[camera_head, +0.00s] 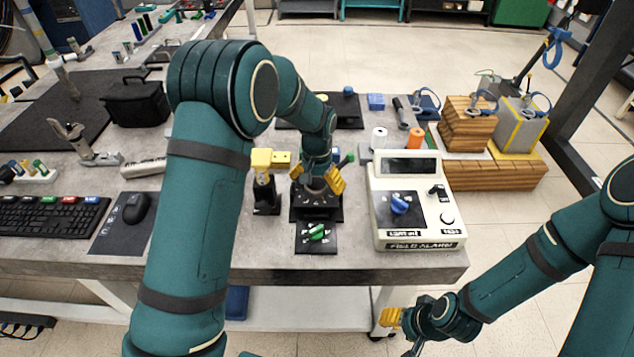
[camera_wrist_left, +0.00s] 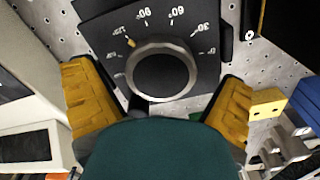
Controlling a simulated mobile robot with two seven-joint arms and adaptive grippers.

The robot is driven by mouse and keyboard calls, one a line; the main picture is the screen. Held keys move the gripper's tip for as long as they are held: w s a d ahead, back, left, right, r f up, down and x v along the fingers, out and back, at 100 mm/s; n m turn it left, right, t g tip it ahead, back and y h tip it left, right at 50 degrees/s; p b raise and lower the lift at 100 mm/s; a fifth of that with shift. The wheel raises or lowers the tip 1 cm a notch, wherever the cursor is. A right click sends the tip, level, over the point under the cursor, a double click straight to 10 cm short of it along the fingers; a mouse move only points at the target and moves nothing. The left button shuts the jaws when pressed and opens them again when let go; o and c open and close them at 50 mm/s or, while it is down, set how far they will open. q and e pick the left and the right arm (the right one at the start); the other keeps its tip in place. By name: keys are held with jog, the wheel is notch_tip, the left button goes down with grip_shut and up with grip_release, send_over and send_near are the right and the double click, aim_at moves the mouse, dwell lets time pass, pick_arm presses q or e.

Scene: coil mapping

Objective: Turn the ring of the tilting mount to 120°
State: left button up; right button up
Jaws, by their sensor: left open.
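The tilting mount (camera_head: 316,214) stands near the front of the table, mostly hidden under my left arm in the head view. The round metal ring (camera_wrist_left: 162,72) sits on the plate. The ring's yellow mark (camera_wrist_left: 131,43) is beside the 120 label, very close to its tick. My left gripper (camera_head: 316,178) is open above the mount, its yellow fingers at either side of the ring and apart from it. My right gripper (camera_head: 397,330) is low, off the table's front edge.
A white field alarm box (camera_head: 418,165) with a blue knob stands right of the mount. A black plate with a green knob (camera_head: 316,233) lies in front. A black and yellow fixture (camera_head: 266,190) stands close on the left. A mouse (camera_head: 136,208) and keyboard lie farther left.

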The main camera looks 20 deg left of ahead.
aim_at(317, 182)
pick_arm(q)
notch_tip(317, 182, up, 12)
dwell(0.6)
